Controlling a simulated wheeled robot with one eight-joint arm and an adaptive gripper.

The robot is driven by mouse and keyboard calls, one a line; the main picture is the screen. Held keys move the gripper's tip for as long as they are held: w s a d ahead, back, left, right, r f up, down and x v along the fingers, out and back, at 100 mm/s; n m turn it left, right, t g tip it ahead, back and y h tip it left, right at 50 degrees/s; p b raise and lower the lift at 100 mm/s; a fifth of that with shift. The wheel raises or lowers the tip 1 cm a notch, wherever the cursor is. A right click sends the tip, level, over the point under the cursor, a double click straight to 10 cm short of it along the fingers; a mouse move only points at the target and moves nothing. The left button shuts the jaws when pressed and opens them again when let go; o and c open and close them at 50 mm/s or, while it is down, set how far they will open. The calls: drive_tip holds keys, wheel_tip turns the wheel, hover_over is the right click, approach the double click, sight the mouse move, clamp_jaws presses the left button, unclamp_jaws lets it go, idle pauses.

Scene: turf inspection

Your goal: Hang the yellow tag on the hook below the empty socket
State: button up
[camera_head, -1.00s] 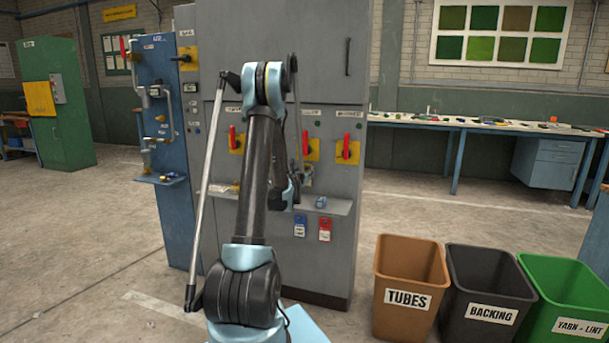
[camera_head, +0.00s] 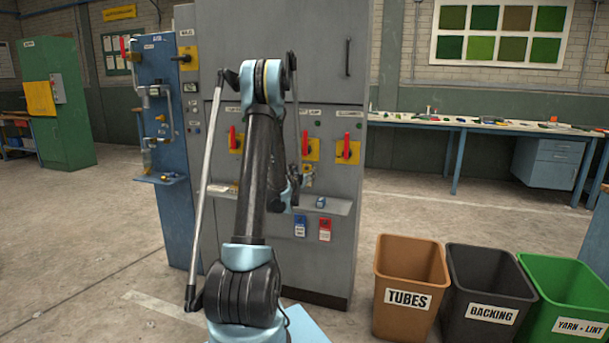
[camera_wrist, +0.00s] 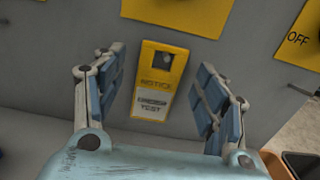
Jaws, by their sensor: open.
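The yellow tag (camera_wrist: 156,84) is upright and slightly tilted against the grey panel in the wrist view. It has a hole near its top and a pale lettered patch below. My gripper (camera_wrist: 161,62) is open, with one finger on each side of the tag; gaps show on both sides. In the head view my arm covers much of the panel's middle, and my gripper there is too small and hidden to read. I cannot make out the empty socket or its hook.
Red-handled switches on yellow plates (camera_head: 347,150) line the grey cabinet (camera_head: 345,85). A shelf (camera_head: 338,207) juts out below, with a blue tag (camera_head: 299,226) and a red tag (camera_head: 325,230) hanging under it. The brown bin (camera_head: 405,268) stands at right, beside other bins.

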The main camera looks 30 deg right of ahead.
drive_tip(key=v, duration=1)
drive_tip(key=shift+s+a, duration=0.1)
drive_tip(key=s+a+r+m+g+y, duration=0.35)
drive_tip(key=s+a+m, duration=0.55)
drive_tip(key=a+m, duration=0.55)
drive_tip(key=s+a+f+m+g+y, duration=0.2)
drive_tip(key=s+a+f+m+y, duration=0.1)
drive_tip(key=s+a, duration=0.5)
drive_tip(key=s+a+f+m+g+y, duration=0.2)
drive_tip(key=s+a+f+m+y, duration=0.1)
drive_tip(key=s+a, duration=0.6)
drive_tip(key=s+a+f+m+g+y, duration=0.2)
drive_tip(key=s+a+f+m+y, duration=0.2)
drive_tip(key=s+a, duration=0.5)
drive_tip(key=a+m, duration=0.1)
drive_tip(key=a, duration=0.2)
drive_tip(key=shift+a, duration=0.25)
drive_tip(key=shift+s+f, duration=0.1)
drive_tip(key=shift+s, duration=0.05)
